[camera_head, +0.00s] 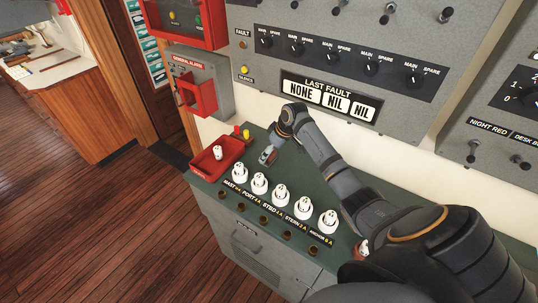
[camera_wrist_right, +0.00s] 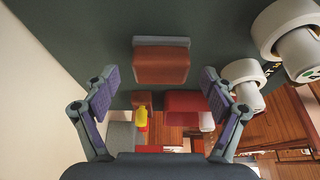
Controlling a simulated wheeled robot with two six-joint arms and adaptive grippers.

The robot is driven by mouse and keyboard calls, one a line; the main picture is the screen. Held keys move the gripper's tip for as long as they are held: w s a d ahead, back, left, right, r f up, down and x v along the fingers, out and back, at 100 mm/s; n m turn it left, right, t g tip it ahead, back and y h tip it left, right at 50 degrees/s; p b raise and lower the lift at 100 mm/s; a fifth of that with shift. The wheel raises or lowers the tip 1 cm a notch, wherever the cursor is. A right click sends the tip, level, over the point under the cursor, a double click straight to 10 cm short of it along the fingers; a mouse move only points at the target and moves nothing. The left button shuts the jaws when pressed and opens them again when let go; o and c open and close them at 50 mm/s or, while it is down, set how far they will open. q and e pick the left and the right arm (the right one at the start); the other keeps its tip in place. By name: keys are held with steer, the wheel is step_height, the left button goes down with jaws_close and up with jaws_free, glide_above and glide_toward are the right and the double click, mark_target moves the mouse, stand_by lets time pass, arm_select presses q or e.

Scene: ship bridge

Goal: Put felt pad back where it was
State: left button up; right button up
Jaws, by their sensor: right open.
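A small block with a brown-red face and a grey-blue edge, which looks like the felt pad (camera_wrist_right: 160,65), is on the dark green counter top. It also shows in the head view as a small grey and reddish piece (camera_head: 267,155) at the end of my right arm. My right gripper (camera_wrist_right: 160,78) is open, with one finger on each side of the pad in the wrist view. I see no finger clearly touching it. In the head view the wrist hides most of my right gripper. My left gripper is not in view.
A red tray (camera_head: 208,163) with a white fuse (camera_head: 218,152) stands at the counter's left end, a yellow piece (camera_head: 246,134) behind it. Several white fuses stand in a labelled row along the front. The grey switch panel (camera_head: 350,100) rises behind.

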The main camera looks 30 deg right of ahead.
steer(key=b+v, duration=0.1)
steer(key=v, duration=0.9)
steer(key=shift+r, duration=0.1)
